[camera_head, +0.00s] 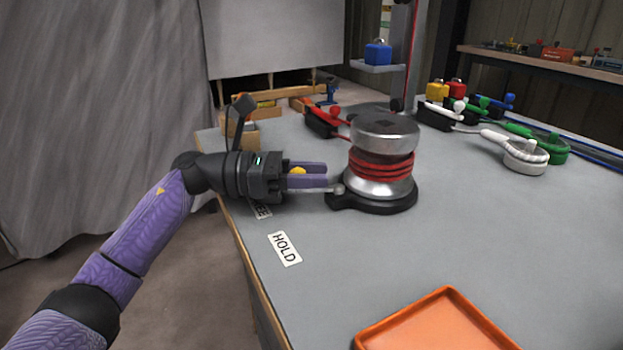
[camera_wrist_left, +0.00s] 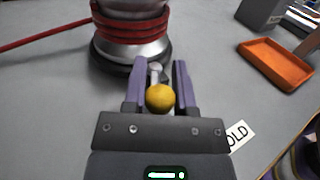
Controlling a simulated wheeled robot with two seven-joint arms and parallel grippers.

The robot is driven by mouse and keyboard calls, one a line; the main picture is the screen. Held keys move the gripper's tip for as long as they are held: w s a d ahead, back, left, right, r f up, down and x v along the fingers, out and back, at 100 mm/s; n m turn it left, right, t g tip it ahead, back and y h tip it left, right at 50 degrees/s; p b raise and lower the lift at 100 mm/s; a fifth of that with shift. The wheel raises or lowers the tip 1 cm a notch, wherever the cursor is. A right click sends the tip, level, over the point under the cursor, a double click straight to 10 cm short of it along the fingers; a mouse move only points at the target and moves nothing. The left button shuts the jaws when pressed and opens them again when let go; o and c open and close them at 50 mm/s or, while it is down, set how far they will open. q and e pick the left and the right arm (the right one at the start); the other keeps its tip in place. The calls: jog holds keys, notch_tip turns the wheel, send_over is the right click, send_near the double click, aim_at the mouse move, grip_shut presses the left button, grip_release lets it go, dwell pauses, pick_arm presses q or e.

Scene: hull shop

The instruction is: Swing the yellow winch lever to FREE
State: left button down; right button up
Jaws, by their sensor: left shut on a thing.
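The silver winch (camera_head: 383,160) stands on the grey bench with red rope wrapped around its drum. Its lever ends in a yellow ball knob (camera_head: 297,171), and a short metal part of the lever shows at the winch base. My left gripper (camera_head: 326,176) is shut on the lever, with its purple fingers on either side; the yellow knob (camera_wrist_left: 160,98) sits between them in the left wrist view. The HOLD label (camera_head: 285,249) lies on the bench in front of the gripper. The FREE label (camera_head: 262,211) is partly hidden under the gripper. My right gripper is not in view.
An orange tray (camera_head: 436,325) lies at the front of the bench. Red, white and green rope clutches and lines lie at the back, with a white rope coil (camera_head: 524,155) at the right. The bench between winch and tray is clear.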

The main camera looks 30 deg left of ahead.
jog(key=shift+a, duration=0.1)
pick_arm(q)
jog(key=shift+c, duration=2.2)
grip_release()
jog(key=p+v, duration=0.2)
jog(key=v, duration=0.7)
jog(key=shift+a+r, duration=0.1)
jog(key=shift+s+a, duration=0.2)
jog(key=shift+a, duration=0.15)
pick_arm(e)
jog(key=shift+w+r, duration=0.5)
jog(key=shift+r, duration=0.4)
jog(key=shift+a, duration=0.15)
